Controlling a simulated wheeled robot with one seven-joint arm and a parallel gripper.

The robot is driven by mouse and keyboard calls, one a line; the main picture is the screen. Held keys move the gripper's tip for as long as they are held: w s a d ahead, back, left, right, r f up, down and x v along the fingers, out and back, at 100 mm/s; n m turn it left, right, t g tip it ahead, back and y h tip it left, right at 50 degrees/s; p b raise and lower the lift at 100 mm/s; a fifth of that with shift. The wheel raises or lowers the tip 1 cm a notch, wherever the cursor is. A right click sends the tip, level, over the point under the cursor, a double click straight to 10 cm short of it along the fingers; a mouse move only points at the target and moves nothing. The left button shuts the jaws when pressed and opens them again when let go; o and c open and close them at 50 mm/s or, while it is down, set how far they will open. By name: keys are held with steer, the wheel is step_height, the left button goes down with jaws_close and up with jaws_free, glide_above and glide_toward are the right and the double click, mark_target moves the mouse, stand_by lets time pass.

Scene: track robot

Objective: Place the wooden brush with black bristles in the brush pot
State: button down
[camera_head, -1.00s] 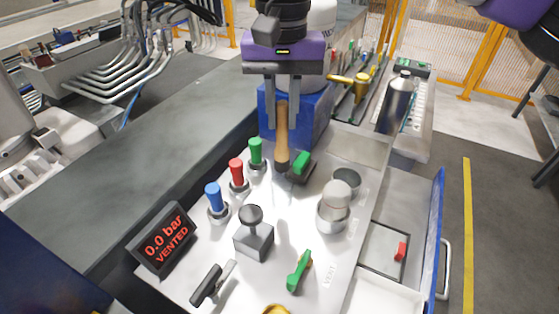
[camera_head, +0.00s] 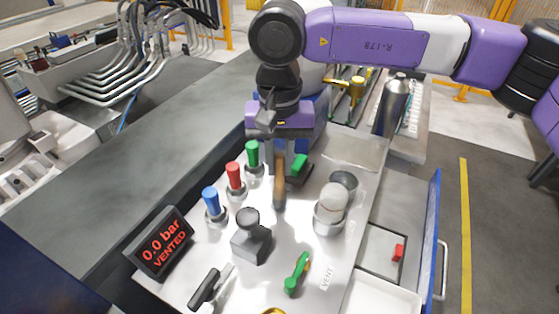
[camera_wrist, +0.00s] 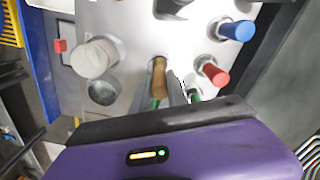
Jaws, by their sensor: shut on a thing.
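The brush's wooden handle (camera_head: 279,190) hangs below my gripper (camera_head: 280,160) in the head view, over the panel's middle. The handle also shows in the wrist view (camera_wrist: 158,78), at the gripper fingers. My gripper is shut on the brush. The black bristles cannot be made out. A grey open cup (camera_head: 345,181), which looks like the brush pot, is to the right of the brush and apart from it. It also shows in the wrist view (camera_wrist: 103,92), left of the handle, and looks empty.
A pale round-topped cylinder (camera_head: 330,212) stands just in front of the cup. Green (camera_head: 252,153), red (camera_head: 235,176) and blue (camera_head: 211,201) knobs line the left. A green switch (camera_head: 299,166) is close behind the brush.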

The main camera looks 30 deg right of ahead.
steer(key=shift+f, duration=0.2)
steer(key=c, duration=1.3)
jaws_free()
step_height(320, 180, up, 12)
steer(key=shift+r, duration=0.25)
